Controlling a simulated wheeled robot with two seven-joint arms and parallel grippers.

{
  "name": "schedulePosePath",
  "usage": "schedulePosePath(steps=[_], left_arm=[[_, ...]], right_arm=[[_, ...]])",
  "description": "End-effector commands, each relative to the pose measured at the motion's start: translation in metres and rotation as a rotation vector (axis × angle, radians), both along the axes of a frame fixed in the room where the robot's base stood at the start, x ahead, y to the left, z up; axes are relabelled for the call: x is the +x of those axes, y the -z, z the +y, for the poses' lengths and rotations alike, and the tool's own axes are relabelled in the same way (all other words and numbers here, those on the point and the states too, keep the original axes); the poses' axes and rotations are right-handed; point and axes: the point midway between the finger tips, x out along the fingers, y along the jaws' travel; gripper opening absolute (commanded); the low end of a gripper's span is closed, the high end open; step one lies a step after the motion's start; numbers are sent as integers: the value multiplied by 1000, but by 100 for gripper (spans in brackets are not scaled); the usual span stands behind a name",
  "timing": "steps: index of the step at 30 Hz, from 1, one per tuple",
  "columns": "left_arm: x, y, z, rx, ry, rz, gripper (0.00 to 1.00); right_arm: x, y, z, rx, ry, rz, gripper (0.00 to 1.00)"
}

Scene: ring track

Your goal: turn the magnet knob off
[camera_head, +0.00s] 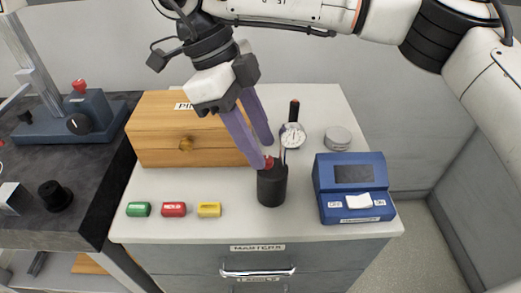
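A blue block (92,110) stands on the dark table at the left, on a blue base with a silver upright. A round black knob with a small pale mark (79,124) is on its front face; it looks like the magnet knob. Its setting is too small to read. A red knob (79,86) sits on top of the block. My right gripper (266,153) reaches down over the cabinet top, far to the right of the knob. My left gripper is out of view.
A wooden box (160,138) stands behind the gripper. Green (138,209), red (174,209) and yellow (209,209) pieces lie in front. A dial gauge (292,136), round tin (338,138) and blue device (353,178) are right. A black cylinder (55,195) stands on the dark table.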

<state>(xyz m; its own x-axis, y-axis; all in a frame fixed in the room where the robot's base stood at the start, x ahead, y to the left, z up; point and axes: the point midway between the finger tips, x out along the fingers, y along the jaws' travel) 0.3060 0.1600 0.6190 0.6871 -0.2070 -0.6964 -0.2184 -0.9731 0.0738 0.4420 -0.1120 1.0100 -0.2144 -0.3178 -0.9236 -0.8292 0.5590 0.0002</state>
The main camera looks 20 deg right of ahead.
Motion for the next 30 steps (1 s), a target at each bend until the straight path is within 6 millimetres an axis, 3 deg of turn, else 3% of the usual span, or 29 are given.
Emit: schedulePosePath(steps=[5, 14, 21, 30], left_arm=[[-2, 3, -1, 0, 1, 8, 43], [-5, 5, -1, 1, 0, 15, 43], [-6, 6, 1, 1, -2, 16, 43], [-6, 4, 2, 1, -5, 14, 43]], right_arm=[[-4, 16, -5, 1, 0, 1, 35], [-4, 17, -6, 0, 0, -1, 35], [-4, 17, -6, 1, -1, -1, 0], [-5, 17, -5, 0, -137, -1, 0]])
